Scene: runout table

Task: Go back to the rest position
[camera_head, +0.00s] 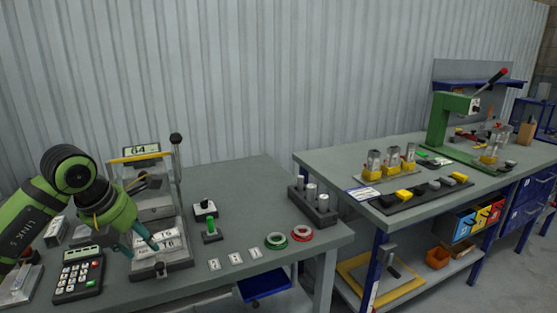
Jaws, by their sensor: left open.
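My left gripper (141,241) comes in on a green arm from the left. Its teal fingers are apart and point down at the front of a grey test device (155,207) with a display reading 64 and a lever with a black knob. One finger overlaps the printed white labels on the device in the picture; I cannot tell whether it touches. Nothing shows between the fingers. My right gripper is not in view.
A calculator (80,275) lies left of the device on the grey table (250,187). Switches (211,230), small cards (235,258), green and red rings (276,240) and a block with pins (312,203) are to the right. A second bench (340,160) with a green press (440,122) stands farther right.

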